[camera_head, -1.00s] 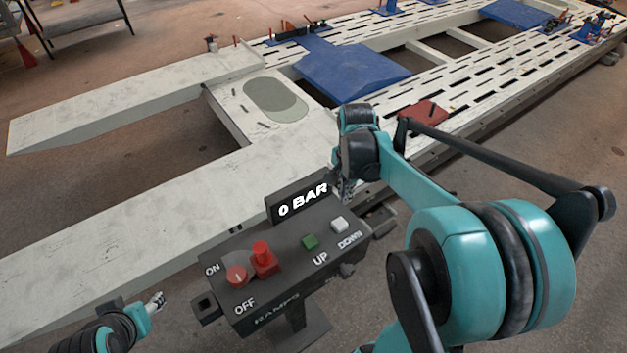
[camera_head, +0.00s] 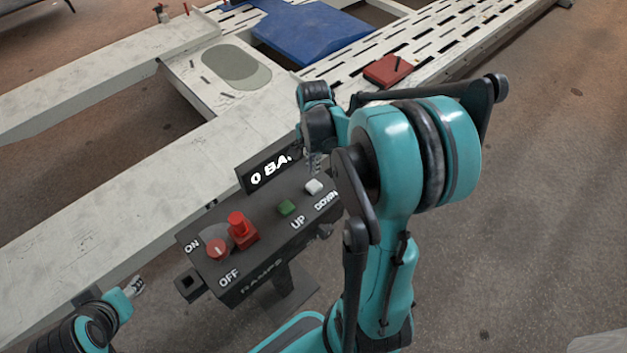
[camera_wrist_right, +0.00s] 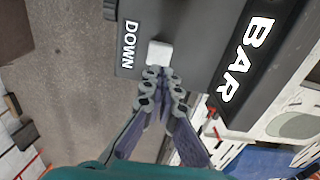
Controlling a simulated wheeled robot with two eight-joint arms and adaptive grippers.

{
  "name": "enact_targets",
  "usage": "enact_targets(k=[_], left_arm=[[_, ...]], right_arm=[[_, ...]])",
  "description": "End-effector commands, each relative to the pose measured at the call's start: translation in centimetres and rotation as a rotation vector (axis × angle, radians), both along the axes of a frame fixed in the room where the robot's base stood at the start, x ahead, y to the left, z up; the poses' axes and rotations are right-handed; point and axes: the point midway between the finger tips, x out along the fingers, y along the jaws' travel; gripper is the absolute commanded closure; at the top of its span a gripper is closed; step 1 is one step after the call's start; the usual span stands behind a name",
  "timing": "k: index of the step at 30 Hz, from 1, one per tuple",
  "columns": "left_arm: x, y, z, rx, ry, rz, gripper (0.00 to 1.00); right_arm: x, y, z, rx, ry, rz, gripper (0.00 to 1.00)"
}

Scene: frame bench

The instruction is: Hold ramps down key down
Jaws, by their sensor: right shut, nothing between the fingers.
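The dark control box (camera_head: 262,262), marked RAMPS, stands on a post in the head view. Its white DOWN key (camera_head: 314,186) is at the right end, beside the green UP key (camera_head: 287,208). My right gripper (camera_head: 313,168) is just behind and above the DOWN key. In the right wrist view, the shut, empty fingertips (camera_wrist_right: 161,75) are right at the edge of the white DOWN key (camera_wrist_right: 160,52); I cannot tell whether they touch it. My left gripper (camera_head: 135,287) is at the lower left, apart from the box; its fingers are too small to judge.
A display (camera_head: 268,167) reading 0 BAR, partly covered by my right arm, rises behind the keys. A red emergency knob (camera_head: 241,229) and a red ON/OFF switch (camera_head: 217,248) sit on the box's left. The pale frame bench ramp (camera_head: 110,235) runs behind it.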

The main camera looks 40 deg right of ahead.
Motion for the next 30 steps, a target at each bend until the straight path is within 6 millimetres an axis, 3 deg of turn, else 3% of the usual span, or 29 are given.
enact_targets(k=[3,9,25,30], left_arm=[[0.0,0.0,-0.7,0.0,0.0,0.0,0.52],[0.0,0.0,-1.3,0.0,0.0,0.0,0.52],[0.0,0.0,-1.5,0.0,0.0,0.0,0.52],[0.0,0.0,-2.9,0.0,0.0,0.0,0.52]], right_arm=[[0.0,0.0,-2.7,0.0,0.0,0.0,1.0],[0.0,0.0,-5.5,0.0,0.0,0.0,1.0],[0.0,0.0,-6.6,0.0,0.0,0.0,1.0],[0.0,0.0,-8.0,0.0,0.0,0.0,1.0]])
